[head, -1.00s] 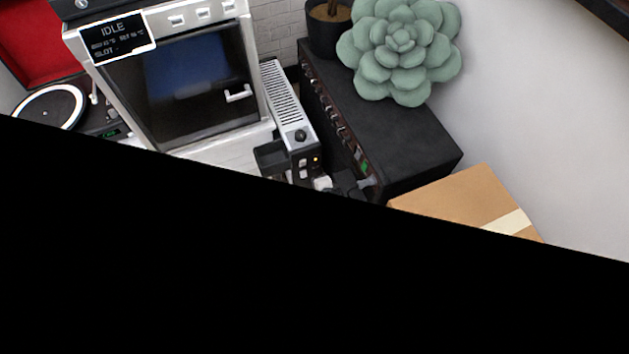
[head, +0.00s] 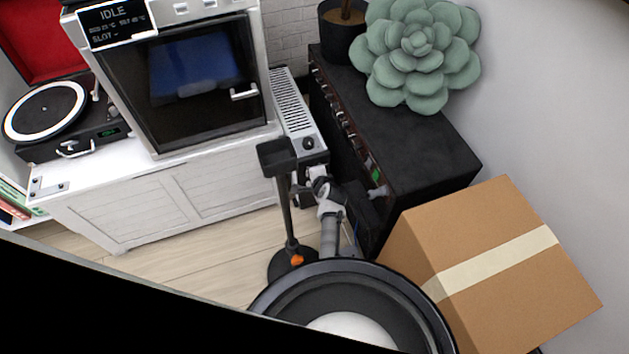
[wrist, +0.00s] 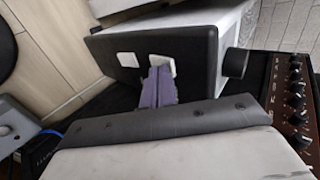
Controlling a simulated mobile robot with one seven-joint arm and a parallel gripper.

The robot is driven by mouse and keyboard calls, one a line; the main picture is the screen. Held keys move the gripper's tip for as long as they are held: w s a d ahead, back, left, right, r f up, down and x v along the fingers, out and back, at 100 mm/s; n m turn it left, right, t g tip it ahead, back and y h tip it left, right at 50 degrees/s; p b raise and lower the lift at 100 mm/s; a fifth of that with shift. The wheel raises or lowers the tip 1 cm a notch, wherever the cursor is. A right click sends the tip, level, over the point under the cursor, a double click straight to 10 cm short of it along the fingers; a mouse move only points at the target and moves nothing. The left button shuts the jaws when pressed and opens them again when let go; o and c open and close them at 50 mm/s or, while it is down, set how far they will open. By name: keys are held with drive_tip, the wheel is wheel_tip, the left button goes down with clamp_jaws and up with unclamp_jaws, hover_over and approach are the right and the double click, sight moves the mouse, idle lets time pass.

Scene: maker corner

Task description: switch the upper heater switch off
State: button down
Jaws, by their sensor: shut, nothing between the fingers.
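Two white switches show there: the upper switch (wrist: 163,64), nearer the knob, and the lower switch (wrist: 128,59). My gripper (wrist: 157,76) is shut and empty, its fingertips at the upper switch and partly covering it. I cannot tell whether they touch or how the switch is tilted.
A black stand with a small tray (head: 276,156) stands close left of my gripper. A black amplifier (head: 420,150) with a succulent on top is close at right. A cardboard box (head: 500,260) is at lower right. Open floor (head: 200,255) lies at left.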

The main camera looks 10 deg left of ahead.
drive_tip(key=shift+w+a+r, duration=0.15)
drive_tip(key=shift+w, duration=0.1)
idle(0.3)
drive_tip(key=shift+r+p, duration=0.75)
drive_tip(key=shift+p, duration=0.15)
